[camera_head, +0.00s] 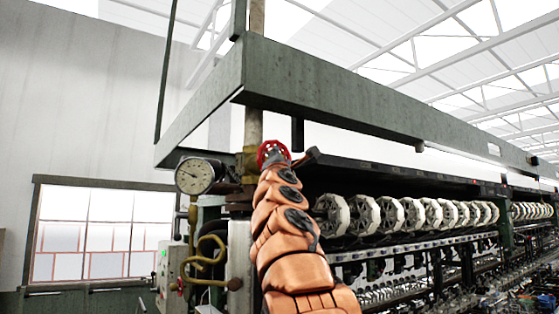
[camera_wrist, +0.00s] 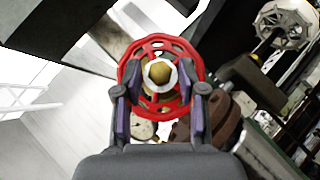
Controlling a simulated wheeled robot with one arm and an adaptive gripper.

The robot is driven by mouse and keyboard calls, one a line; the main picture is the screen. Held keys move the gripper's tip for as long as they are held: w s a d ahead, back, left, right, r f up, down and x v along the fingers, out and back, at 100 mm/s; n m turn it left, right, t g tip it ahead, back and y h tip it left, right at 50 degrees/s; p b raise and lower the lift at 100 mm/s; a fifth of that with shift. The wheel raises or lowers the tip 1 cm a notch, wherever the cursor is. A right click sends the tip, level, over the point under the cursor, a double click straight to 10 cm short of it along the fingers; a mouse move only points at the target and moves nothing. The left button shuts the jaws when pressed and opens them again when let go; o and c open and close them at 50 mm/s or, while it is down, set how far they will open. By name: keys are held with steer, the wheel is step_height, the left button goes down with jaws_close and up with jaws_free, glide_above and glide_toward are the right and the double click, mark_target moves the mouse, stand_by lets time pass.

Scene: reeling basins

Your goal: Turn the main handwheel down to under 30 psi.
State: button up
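The red main handwheel (camera_head: 272,153) sits on the pipe fitting at the end of my raised arm. In the wrist view the handwheel (camera_wrist: 160,76) is face on, with a brass hub and pale nut at its centre. My gripper (camera_wrist: 160,108) has its two fingers wide apart, one at each lower side of the wheel, overlapping its rim. I cannot tell whether the pads touch it. In the head view my gripper is mostly hidden at the wheel. The round pressure gauge (camera_head: 195,176) is left of the wheel; its numbers are too small to read.
A heavy green beam (camera_head: 330,88) runs above the wheel. A vertical pipe (camera_head: 254,120) rises behind it. A row of white reels (camera_head: 375,216) stretches to the right. Curved brass pipes (camera_head: 205,262) and a control box (camera_head: 172,272) are at lower left.

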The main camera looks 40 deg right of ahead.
steer(key=shift+o, duration=0.6)
